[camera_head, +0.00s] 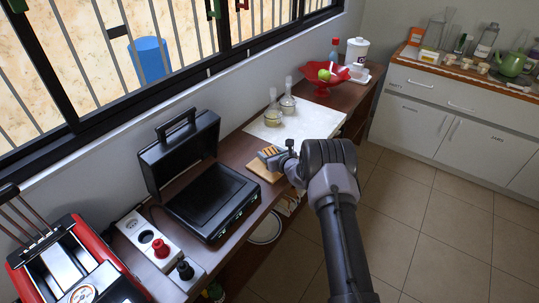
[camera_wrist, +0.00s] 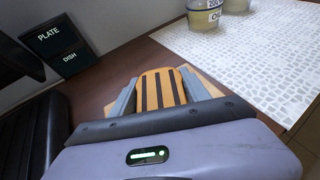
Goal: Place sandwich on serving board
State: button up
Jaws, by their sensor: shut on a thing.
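The sandwich (camera_wrist: 161,88), toasted golden with dark grill stripes, lies between the two grey fingers of my gripper (camera_wrist: 163,95) in the wrist view. My gripper is shut on it. In the head view, my gripper (camera_head: 274,157) is over the serving board (camera_head: 257,169), a small tan wooden board on the brown counter. A strip of the board (camera_wrist: 207,82) also shows beside the right finger in the wrist view. I cannot tell whether the sandwich touches the board.
An open black grill (camera_head: 212,200) stands to the left of the board. A white patterned mat (camera_head: 305,122) with glass jars (camera_head: 272,114) lies just beyond it. A red fruit bowl (camera_head: 325,80) is farther back. Black PLATE and DISH signs (camera_wrist: 60,45) stand by the wall.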

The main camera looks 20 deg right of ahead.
jog(key=o, duration=1.4)
jog(key=shift+f, duration=0.15)
